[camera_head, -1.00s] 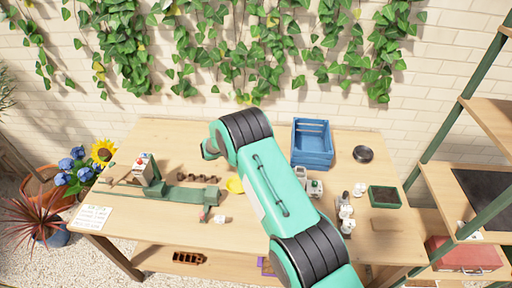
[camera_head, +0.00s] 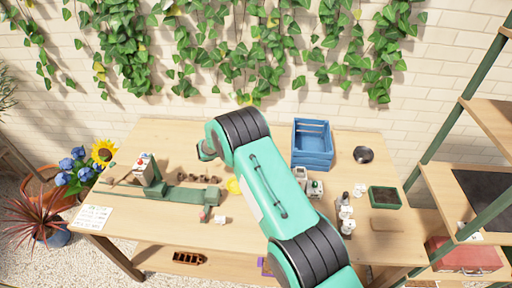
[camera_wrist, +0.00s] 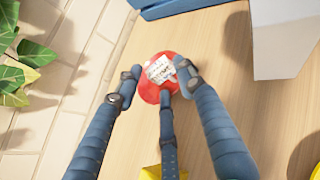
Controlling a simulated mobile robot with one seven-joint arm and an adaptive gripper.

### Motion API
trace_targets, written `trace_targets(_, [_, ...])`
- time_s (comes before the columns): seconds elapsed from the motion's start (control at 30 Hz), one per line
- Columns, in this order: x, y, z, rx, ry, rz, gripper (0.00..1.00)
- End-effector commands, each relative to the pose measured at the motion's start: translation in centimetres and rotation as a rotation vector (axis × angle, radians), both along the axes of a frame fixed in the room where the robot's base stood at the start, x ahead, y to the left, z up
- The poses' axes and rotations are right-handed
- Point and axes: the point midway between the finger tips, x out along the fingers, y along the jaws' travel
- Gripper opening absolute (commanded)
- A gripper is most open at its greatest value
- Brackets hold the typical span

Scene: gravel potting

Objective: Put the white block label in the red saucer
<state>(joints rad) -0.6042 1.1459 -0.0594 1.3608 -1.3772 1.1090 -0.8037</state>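The red saucer (camera_wrist: 149,87) lies on the wooden table in the wrist view, between my fingers. The white block label (camera_wrist: 159,68), with dark writing on its face, appears within the saucer's outline; whether it rests on the saucer or sits just above it is hard to tell. My gripper (camera_wrist: 158,80) has its fingers spread around the label, with a visible gap at the left finger. The third finger crosses the saucer from below. In the head view my arm hides the saucer, the label and the fingers.
A blue crate (camera_head: 312,158) stands at the back of the table, with a dark round dish (camera_head: 363,155) to its right. A green-edged tray (camera_head: 385,197) lies on the right. A brick wall with ivy is close behind.

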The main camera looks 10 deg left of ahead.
Motion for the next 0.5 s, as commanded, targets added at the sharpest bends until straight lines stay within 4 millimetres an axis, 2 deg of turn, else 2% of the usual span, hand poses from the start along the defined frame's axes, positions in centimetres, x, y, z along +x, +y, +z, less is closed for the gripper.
trace_targets(0.5, [-5.0, 5.2, 3.7, 0.001, -0.001, 0.002, 0.39])
